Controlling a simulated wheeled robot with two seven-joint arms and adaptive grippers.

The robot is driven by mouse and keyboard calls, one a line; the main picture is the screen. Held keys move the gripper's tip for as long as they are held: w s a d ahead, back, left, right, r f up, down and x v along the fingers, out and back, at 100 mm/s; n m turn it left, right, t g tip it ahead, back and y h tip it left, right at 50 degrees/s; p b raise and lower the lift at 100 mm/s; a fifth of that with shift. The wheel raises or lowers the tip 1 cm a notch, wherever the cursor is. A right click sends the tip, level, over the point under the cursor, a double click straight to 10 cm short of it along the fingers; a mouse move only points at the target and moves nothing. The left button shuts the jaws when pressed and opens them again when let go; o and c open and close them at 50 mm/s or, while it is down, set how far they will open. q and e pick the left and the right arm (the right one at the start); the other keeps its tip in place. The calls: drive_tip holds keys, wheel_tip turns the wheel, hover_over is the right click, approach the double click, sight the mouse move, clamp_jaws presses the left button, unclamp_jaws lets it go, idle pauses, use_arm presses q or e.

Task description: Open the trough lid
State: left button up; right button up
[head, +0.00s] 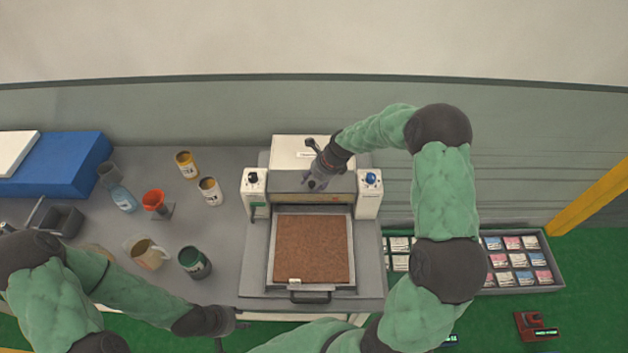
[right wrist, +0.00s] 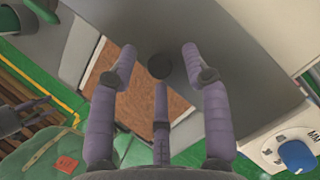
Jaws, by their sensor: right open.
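A benchtop machine stands in the middle of the head view, with a white top section (head: 298,148) and a grey cover (head: 330,185) in front of it. I cannot tell for sure which part is the trough lid. My right gripper (head: 311,183) is over the grey cover. In the right wrist view its purple fingers (right wrist: 160,75) are spread open and empty, around a dark round knob (right wrist: 160,66) on the grey surface; contact cannot be told. My left gripper (head: 238,321) is low, by the table's front edge; its finger opening is unclear.
A framed brown mat (head: 311,247) lies in front of the cover, with a dark handle (head: 310,296) at its front. A blue knob (head: 370,178) is on the right block. Several cups and jars, including a green jar (head: 194,262), crowd the table's left side.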

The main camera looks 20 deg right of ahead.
drive_tip(key=shift+s, duration=0.1)
drive_tip(key=shift+c, duration=0.2)
clamp_jaws()
